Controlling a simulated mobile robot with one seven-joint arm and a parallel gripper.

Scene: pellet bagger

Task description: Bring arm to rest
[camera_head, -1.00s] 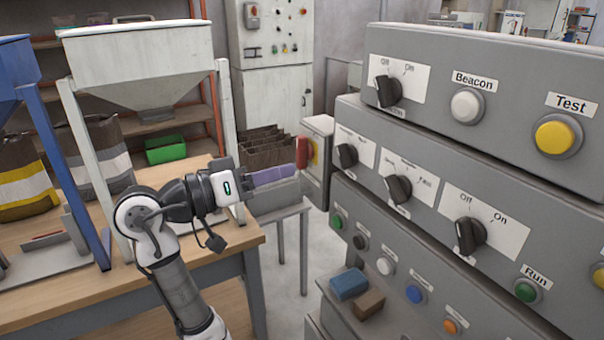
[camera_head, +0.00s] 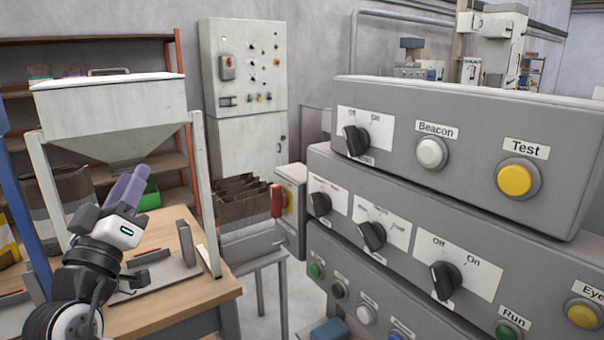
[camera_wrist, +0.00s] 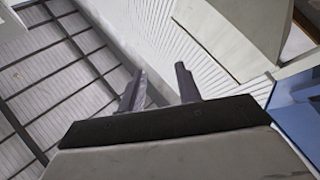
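My gripper (camera_head: 127,188) is at the left in the head view, its purple fingers pointing up in front of the white hopper. My white and dark arm runs down to the bottom left corner. In the wrist view my gripper (camera_wrist: 160,86) shows two separate dark fingers with an empty gap between them. The wrist camera faces ribbed, roof-like surfaces. Most of my arm's lower part is out of view.
The white hopper (camera_head: 110,112) stands on a wooden table (camera_head: 205,285) behind my arm. A stepped grey control panel (camera_head: 460,140) with knobs and buttons fills the right. A rack of dark bags (camera_head: 235,200) and a grey cabinet (camera_head: 245,95) stand behind. Floor shows between table and panel.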

